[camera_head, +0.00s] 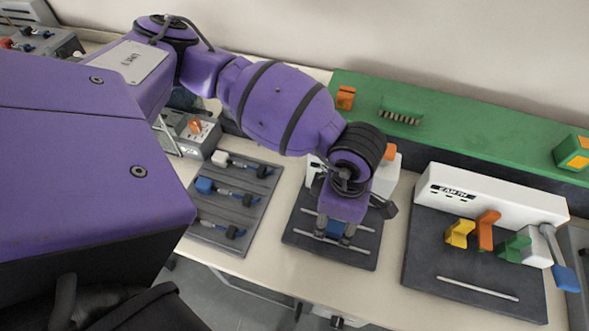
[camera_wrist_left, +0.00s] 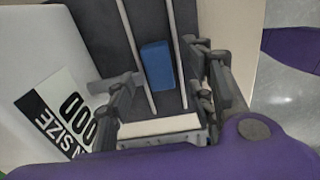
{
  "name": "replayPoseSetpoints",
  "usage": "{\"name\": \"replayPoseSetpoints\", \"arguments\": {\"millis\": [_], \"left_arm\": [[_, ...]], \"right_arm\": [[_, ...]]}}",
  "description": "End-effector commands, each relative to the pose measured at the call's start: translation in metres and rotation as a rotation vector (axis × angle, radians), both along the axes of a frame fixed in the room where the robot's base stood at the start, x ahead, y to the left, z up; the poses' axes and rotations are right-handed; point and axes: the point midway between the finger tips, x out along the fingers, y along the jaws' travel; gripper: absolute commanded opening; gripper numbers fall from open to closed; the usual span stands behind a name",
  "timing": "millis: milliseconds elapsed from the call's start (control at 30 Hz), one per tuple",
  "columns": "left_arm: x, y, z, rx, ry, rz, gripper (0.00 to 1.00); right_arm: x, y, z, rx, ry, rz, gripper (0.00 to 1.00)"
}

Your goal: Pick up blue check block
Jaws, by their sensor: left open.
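The blue check block (camera_wrist_left: 157,65) lies on a dark grey board, between two thin pale rails, in the left wrist view. In the left wrist view the fingers of my left gripper (camera_wrist_left: 155,88) stand on either side of the block, with nothing clearly clamped. Whether they touch it cannot be told. My right gripper is not in view.
A white housing (camera_wrist_left: 35,85) with a printed label stands beside the block's board. To the right, a dark board (camera_head: 425,262) carries a white unit (camera_head: 485,193) and yellow, orange and green pieces. A grey tray (camera_head: 240,190) of cabled plugs lies left. A green strip (camera_head: 460,118) runs behind.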

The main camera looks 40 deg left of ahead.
Motion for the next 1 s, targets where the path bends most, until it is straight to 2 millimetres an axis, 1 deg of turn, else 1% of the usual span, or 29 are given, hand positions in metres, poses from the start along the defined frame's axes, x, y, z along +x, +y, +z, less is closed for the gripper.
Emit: {"name": "replayPoseSetpoints", "arguments": {"millis": [33,133,367,400,767,1000], "left_arm": [[-0.002,0.0,-0.009,0.0,0.005,0.001,0.48],[-0.002,0.0,-0.018,0.0,0.005,0.002,0.48],[-0.002,0.0,-0.021,-0.001,0.004,0.001,0.48],[-0.002,0.0,-0.021,-0.001,0.004,0.001,0.47],[-0.001,0.0,-0.02,-0.002,0.002,0.001,0.0],[0.0,-0.001,-0.018,-0.001,0.0,0.0,0.0]], "right_arm": [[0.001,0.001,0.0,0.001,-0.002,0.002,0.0],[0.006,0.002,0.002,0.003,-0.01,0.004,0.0],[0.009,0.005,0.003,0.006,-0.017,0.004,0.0],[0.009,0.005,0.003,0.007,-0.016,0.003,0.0],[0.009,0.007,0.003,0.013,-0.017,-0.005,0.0],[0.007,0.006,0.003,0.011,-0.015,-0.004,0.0]]}}
